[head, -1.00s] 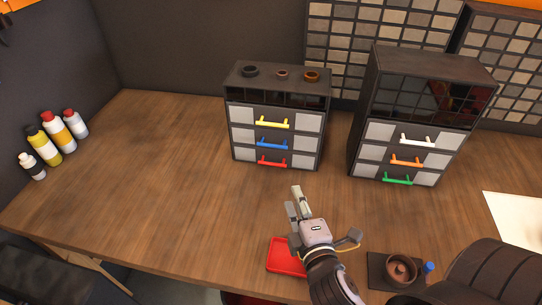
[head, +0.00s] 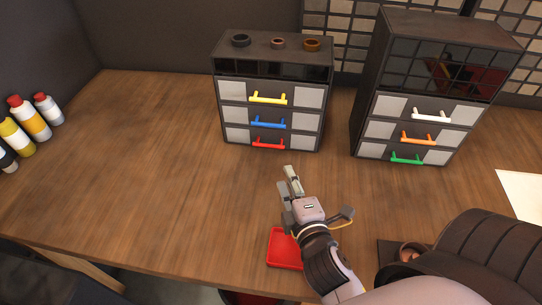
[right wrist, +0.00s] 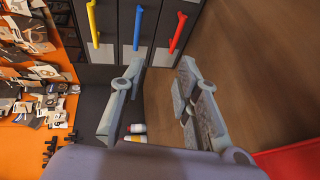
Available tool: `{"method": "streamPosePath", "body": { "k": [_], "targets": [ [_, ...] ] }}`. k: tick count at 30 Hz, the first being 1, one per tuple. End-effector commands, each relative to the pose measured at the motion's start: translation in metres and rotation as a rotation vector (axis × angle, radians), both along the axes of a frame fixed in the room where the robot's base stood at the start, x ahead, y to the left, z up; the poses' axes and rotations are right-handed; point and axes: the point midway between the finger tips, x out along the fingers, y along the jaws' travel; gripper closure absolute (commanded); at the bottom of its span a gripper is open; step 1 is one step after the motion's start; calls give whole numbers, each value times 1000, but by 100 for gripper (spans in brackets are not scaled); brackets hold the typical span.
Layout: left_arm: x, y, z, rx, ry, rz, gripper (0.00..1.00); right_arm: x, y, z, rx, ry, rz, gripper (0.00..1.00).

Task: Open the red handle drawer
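The red handle (head: 268,143) is on the bottom drawer of the left dark cabinet (head: 222,65). That drawer sits flush with the blue- and yellow-handled ones above it. My right gripper (head: 290,174) is in front of and slightly right of the red handle, with a gap of bare table between. In the right wrist view the red handle (right wrist: 178,32) is beyond the fingertips, and the cabinet appears turned sideways. My right gripper (right wrist: 160,72) shows two fingers spread apart with nothing between them. My left gripper is not in view.
A second cabinet (head: 364,95) with white, orange and green handles stands at right. Small bowls (head: 278,43) sit on the left cabinet. A red tray (head: 284,252) lies under my right arm. Bottles (head: 33,118) stand at far left. The table's left middle is clear.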

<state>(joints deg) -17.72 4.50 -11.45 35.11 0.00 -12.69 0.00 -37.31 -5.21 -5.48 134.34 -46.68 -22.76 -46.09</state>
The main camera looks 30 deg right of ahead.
Motion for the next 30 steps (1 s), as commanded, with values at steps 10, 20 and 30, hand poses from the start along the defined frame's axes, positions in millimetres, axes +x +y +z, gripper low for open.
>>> {"method": "streamPosePath", "body": {
  "k": [10,20,30],
  "targets": [
    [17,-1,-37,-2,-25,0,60,3,-1,-39,0,-1,0,70],
    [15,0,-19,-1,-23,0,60,53,-13,-44,-3,-3,1,70],
    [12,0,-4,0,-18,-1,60,123,-31,-58,0,-1,1,70]
  ]
}}
